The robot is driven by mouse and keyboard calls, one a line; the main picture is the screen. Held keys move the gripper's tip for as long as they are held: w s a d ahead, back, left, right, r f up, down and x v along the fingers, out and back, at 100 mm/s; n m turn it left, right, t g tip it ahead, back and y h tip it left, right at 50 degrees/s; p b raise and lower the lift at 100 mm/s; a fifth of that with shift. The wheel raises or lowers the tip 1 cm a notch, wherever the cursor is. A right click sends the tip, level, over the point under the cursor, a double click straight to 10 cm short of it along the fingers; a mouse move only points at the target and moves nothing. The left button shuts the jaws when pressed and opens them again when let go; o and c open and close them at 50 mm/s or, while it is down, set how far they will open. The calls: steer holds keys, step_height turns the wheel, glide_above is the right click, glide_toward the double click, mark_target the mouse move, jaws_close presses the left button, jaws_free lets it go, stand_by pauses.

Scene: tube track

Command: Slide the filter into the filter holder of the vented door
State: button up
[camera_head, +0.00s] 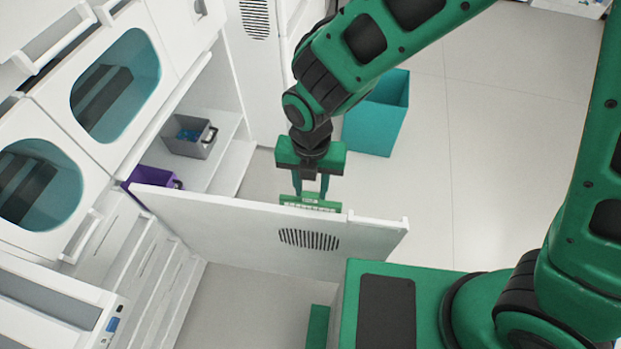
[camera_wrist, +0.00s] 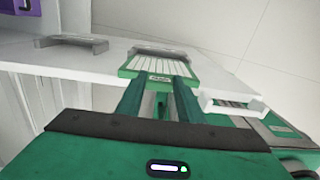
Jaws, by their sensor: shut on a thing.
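The filter (camera_head: 311,203), a green frame with white pleats, shows just behind the top edge of the open vented door (camera_head: 240,228). The door has a dark slotted vent (camera_head: 308,239). My gripper (camera_head: 311,194) points down from above and is shut on the filter's upper end. In the wrist view, the filter (camera_wrist: 158,68) extends out from the fingertips (camera_wrist: 158,84) against the white door (camera_wrist: 215,77). A grey bracket (camera_wrist: 160,51), perhaps the filter holder, shows by the filter's far end. I cannot tell whether the filter is inside it. In the head view the door hides the filter's lower part.
Left of the door is an open white cabinet with a grey bin (camera_head: 190,136) and a purple bin (camera_head: 155,177). A teal box (camera_head: 377,112) stands on the floor behind my arm. Another grey bracket (camera_wrist: 71,40) is on the door. Floor to the right is clear.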

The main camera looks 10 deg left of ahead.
mark_target(311, 202)
steer(key=shift+f, duration=0.65)
stand_by(0.8)
steer(key=shift+f, duration=1.4)
steer(key=shift+f, duration=0.7)
steer(key=shift+f, duration=2.25)
